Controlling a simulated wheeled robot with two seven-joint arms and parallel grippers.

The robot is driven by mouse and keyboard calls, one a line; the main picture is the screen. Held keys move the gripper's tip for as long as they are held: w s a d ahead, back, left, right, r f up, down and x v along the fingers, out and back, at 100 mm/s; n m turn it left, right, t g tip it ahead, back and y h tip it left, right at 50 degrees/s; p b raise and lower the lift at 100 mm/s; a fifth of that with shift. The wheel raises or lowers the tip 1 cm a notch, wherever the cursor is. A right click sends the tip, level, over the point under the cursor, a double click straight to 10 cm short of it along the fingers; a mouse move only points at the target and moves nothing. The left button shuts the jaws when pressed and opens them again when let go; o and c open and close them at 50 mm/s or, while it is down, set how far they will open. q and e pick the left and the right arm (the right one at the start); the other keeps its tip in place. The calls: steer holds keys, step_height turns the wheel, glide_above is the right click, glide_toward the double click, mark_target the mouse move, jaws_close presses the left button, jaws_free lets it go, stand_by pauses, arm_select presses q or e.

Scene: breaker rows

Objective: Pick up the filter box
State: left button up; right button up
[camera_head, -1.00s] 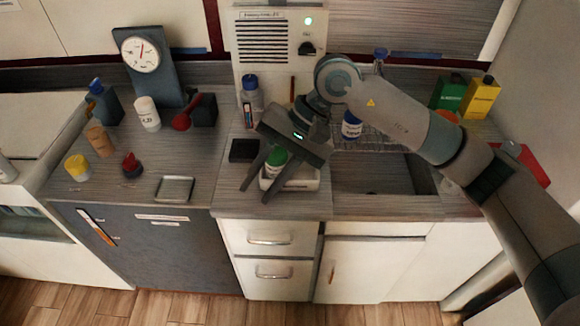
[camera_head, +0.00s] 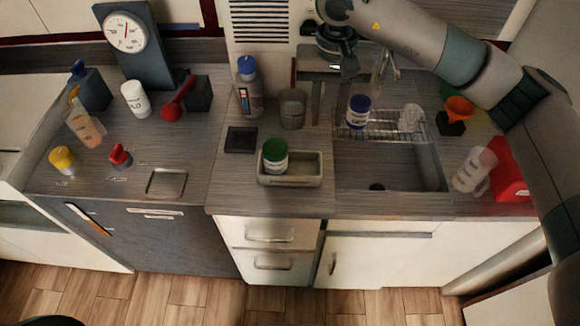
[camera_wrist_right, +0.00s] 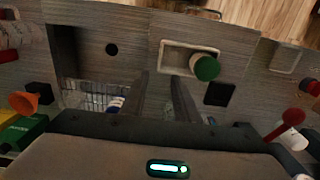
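No label reading "filter box" is legible, so I cannot tell which item it is. Box-like items are a flat black box (camera_head: 240,140) left of the tray, a red container (camera_head: 510,180) at the right edge, and a green box (camera_wrist_right: 22,132) at the left of the wrist view. My left gripper is not in view.
A green-lidded jar (camera_head: 275,155) stands in a pale tray (camera_head: 290,182). A blue-lidded jar (camera_head: 358,112) is on the rack behind the sink (camera_head: 385,165). A clear jug (camera_head: 474,170) is at right.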

steer(key=p, duration=0.5)
glide_above(321, 164)
step_height(321, 164, down, 11)
steer(key=shift+w+r, duration=0.1)
steer(key=shift+f, duration=0.65)
steer(key=shift+p, duration=0.35)
steer(key=shift+f, duration=0.15)
step_height(321, 164, down, 2)
steer(key=p, duration=0.2)
steer(key=shift+p, duration=0.4)
step_height(321, 164, down, 2)
steer(key=shift+f+p, duration=0.1)
steer(key=shift+p, duration=0.35)
steer(key=shift+f, duration=0.35)
